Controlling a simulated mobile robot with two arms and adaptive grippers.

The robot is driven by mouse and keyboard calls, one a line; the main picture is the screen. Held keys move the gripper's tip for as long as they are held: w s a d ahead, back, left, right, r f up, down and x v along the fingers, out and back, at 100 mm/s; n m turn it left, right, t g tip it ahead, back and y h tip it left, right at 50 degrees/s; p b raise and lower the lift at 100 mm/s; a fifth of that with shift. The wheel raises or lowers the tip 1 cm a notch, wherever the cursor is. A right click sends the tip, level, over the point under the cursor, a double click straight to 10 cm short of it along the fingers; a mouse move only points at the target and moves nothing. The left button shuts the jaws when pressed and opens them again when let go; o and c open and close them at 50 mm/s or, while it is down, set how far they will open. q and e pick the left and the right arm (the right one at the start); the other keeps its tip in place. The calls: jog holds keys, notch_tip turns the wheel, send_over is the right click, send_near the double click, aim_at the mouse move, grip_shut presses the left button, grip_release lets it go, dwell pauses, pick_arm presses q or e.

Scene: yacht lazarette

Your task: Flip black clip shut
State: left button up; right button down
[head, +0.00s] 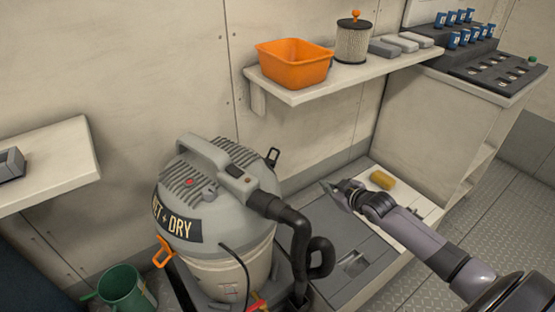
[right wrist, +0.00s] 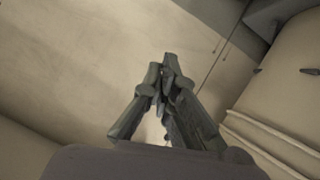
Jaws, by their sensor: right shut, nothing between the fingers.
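A grey wet-and-dry vacuum (head: 215,200) stands left of centre in the head view. A black clip (head: 273,157) sticks up and outward at the right rim of its lid, its loop standing clear of the body. An orange clip (head: 163,252) hangs at the front left of the lid. My right gripper (head: 328,187) is shut and empty, to the right of the vacuum and apart from the black clip. Its closed fingers (right wrist: 170,68) also show in the right wrist view, where I cannot make out the clip. My left gripper is not in view.
A black hose (head: 300,235) loops at the vacuum's right. A yellow sponge-like block (head: 382,180) lies on the low bench behind my right gripper. A wall shelf (head: 305,92) above carries an orange bin (head: 295,62) and a filter (head: 353,40). A green bucket (head: 125,290) stands lower left.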

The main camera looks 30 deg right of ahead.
aim_at(268, 158)
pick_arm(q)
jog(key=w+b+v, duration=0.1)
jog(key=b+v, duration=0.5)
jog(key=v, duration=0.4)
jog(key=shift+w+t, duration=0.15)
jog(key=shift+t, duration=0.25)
pick_arm(e)
jog(key=a+r+n+t+y, duration=0.1)
jog(key=a+r+n+y, duration=0.1)
jog(key=a+r, duration=0.3)
jog(key=a+r+n+t+y, duration=0.1)
jog(key=a+r, duration=0.4)
jog(key=r, duration=0.8)
jog(key=shift+w+a+n+t+y, duration=0.35)
jog(key=shift+n+y, duration=0.55)
jog(key=shift+n, duration=0.3)
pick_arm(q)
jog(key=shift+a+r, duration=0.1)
pick_arm(e)
jog(key=shift+w, duration=0.1)
